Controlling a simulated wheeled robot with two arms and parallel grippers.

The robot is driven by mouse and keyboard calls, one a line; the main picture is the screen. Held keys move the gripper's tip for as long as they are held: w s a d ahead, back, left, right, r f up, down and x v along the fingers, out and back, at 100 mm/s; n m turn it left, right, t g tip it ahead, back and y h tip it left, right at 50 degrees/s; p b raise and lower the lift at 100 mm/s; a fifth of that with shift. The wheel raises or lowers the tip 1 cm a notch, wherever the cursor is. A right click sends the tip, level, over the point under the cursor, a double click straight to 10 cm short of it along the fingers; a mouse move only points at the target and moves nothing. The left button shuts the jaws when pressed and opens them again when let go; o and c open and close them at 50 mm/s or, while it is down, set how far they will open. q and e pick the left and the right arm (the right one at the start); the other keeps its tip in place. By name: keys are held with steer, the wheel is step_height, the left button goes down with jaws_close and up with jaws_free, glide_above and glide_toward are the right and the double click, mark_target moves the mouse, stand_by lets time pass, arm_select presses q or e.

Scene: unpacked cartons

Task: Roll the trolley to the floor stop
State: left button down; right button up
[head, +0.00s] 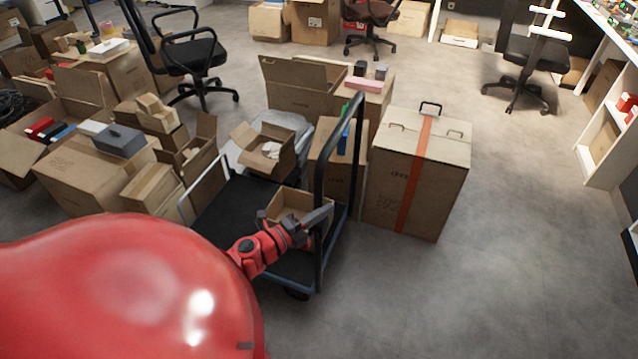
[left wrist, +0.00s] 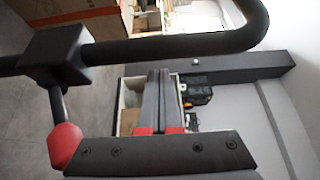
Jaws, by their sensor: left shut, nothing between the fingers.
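The trolley has a dark flat bed (head: 235,207) and a tall dark push handle (head: 322,175) at its right end. I cannot make out a floor stop. My right gripper is out of view.
A large carton with an orange stripe (head: 418,170) stands just right of the trolley. Cartons (head: 95,170) crowd the left side. Office chairs (head: 190,58) stand further back, and a white shelf (head: 605,125) is at the right. The floor at front right (head: 480,290) is clear.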

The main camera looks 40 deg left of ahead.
arm_select(q)
steer(key=d+v, duration=0.2)
steer(key=v, duration=0.7)
steer(key=shift+s+p, duration=0.45)
